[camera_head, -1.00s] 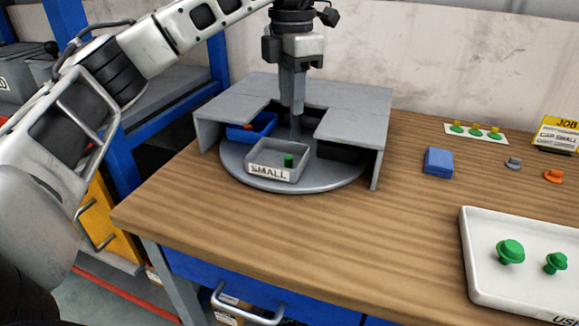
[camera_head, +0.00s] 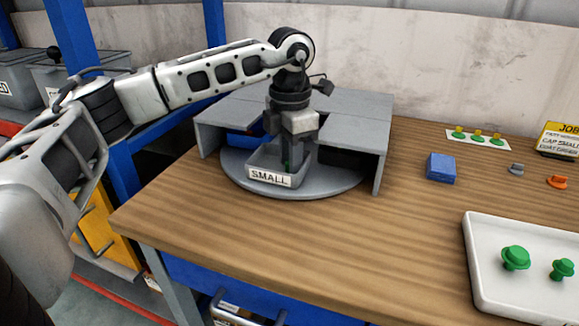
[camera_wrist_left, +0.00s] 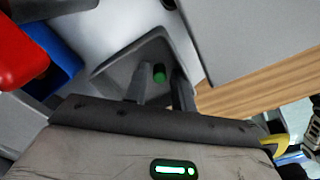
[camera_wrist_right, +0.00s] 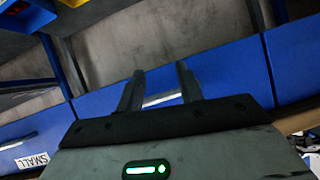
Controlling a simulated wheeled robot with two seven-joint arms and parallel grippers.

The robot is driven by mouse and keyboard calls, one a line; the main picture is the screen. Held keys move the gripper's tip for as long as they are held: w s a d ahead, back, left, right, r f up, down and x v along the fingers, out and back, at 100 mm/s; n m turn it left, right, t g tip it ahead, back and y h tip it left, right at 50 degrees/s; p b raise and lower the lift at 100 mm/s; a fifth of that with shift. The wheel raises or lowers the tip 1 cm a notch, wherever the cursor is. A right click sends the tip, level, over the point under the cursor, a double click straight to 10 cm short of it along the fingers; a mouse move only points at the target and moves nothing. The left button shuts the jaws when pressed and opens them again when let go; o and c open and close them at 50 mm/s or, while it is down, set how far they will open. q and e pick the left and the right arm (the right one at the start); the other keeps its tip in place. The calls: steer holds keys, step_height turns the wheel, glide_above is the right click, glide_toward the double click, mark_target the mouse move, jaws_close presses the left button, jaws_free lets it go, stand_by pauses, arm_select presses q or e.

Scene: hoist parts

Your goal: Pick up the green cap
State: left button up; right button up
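The small green cap (camera_wrist_left: 159,72) is in the grey bin labelled SMALL (camera_head: 270,178), which sits on a round grey turntable (camera_head: 240,180). In the head view my left gripper hides most of the cap. My left gripper (camera_head: 291,163) points down into this bin from above. In the left wrist view its two fingers (camera_wrist_left: 161,84) are apart, with the cap showing between and just beyond them. I cannot tell whether they touch it. My right gripper (camera_wrist_right: 161,88) is open and empty, before blue drawer fronts.
A grey cover (camera_head: 345,130) stands around the turntable, close to my left gripper. A blue bin (camera_head: 243,139) sits behind. A white tray (camera_head: 490,225) with green parts, a blue block (camera_head: 440,168) and small grey and orange parts lie at right. The table's front middle is clear.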

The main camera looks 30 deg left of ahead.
arm_select(q)
jaws_close()
steer(key=shift+r, duration=0.1)
steer(key=shift+r, duration=0.45)
step_height(320, 180, up, 2)
steer(key=shift+r, duration=0.2)
steer(key=s+d+r+p, duration=0.1)
steer(key=s+d+r, duration=0.2)
steer(key=s+r, duration=0.6)
steer(key=s, duration=0.4)
steer(key=shift+s+d+r, duration=0.15)
steer(key=shift+s+r, duration=0.15)
